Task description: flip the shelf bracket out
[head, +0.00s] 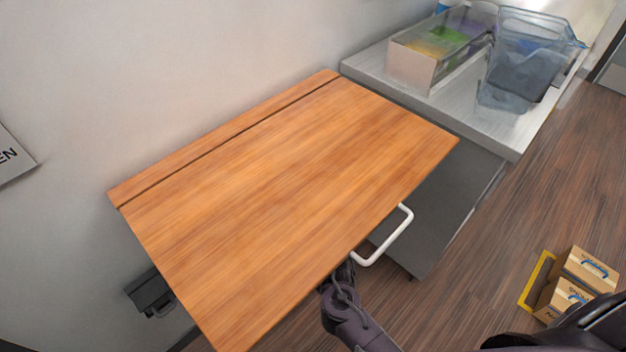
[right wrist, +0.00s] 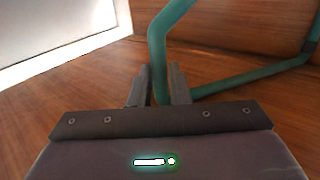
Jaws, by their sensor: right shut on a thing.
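A wooden fold-out shelf (head: 290,190) is fixed along the wall, with its board raised and looking about level. The shelf bracket (head: 402,235) is a bent bar loop, pale in the head view, sticking out from under the shelf's front right edge. In the right wrist view the bracket (right wrist: 156,50) looks teal and passes between my fingers. My right gripper (head: 345,270) is at the front edge of the board, partly hidden under it. Its fingers (right wrist: 158,88) are shut on the bracket bar. The bracket's mounting under the board is hidden in the head view. My left gripper is not in view.
A grey counter (head: 370,68) stands at the shelf's right, holding a box (head: 420,65) and a clear pitcher (head: 520,60). Cardboard boxes (head: 590,268) sit on the floor at right. A dark wall fitting (head: 150,293) is below the shelf's left end. The board top is bare.

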